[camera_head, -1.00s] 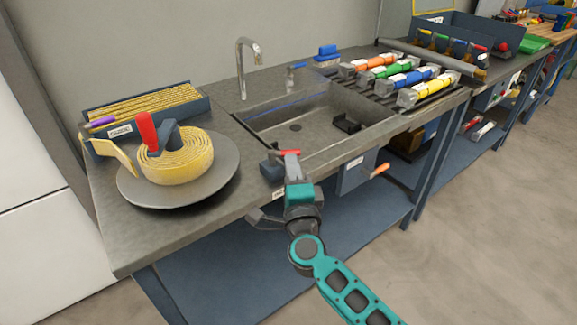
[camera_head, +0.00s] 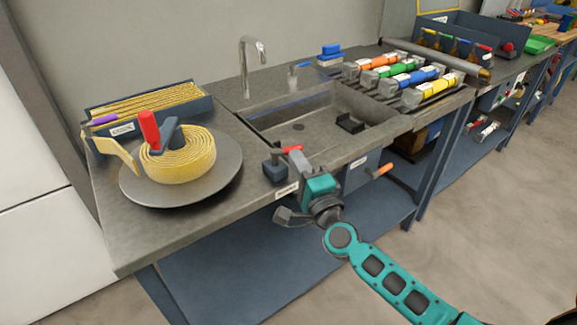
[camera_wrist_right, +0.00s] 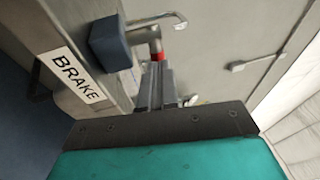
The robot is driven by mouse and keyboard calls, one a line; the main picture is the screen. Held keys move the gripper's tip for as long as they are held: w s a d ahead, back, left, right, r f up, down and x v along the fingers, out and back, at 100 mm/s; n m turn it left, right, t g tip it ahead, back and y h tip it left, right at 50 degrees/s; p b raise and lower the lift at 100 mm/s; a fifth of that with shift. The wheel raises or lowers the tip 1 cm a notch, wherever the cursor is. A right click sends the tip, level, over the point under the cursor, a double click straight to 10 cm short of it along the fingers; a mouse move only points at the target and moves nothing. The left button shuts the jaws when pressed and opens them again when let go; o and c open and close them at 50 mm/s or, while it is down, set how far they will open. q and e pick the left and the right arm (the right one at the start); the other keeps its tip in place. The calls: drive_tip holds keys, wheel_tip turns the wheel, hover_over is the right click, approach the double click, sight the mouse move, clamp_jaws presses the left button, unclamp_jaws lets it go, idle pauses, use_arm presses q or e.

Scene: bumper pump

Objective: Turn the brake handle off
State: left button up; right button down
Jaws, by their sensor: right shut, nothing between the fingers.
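The brake handle has a dark blue-grey block (camera_head: 275,171) at the front edge of the counter and a lever with a red part (camera_head: 292,149). A white label reading BRAKE (camera_wrist_right: 75,76) is on the edge beside it. My left gripper is out of view.
A grey plate (camera_head: 225,185) with a yellow coil stands left of the handle. The sink (camera_head: 310,115) with a tap (camera_head: 250,65) lies behind. Coloured rollers (camera_head: 410,78) are at the right. An orange-handled lever (camera_head: 382,170) sticks out below the counter.

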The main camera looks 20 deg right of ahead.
drive_tip(key=shift+w+d+f+n+y, duration=0.15)
drive_tip(key=shift+d+n+y, duration=0.05)
drive_tip(key=shift+n+y, duration=0.25)
drive_tip(key=shift+w+d+y+b, duration=0.1)
drive_tip(key=shift+y+b, duration=0.3)
drive_tip(key=shift+y, duration=0.25)
drive_tip(key=shift+w+d, duration=0.1)
drive_tip(key=shift+w, duration=0.05)
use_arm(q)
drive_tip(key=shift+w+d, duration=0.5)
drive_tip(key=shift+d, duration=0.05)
use_arm(e)
drive_tip(key=shift+w, duration=0.1)
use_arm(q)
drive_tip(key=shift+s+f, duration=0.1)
use_arm(e)
drive_tip(key=shift+d+r, duration=0.1)
drive_tip(key=shift+r, duration=0.1)
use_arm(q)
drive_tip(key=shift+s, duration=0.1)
use_arm(e)
drive_tip(key=shift+f, duration=0.1)
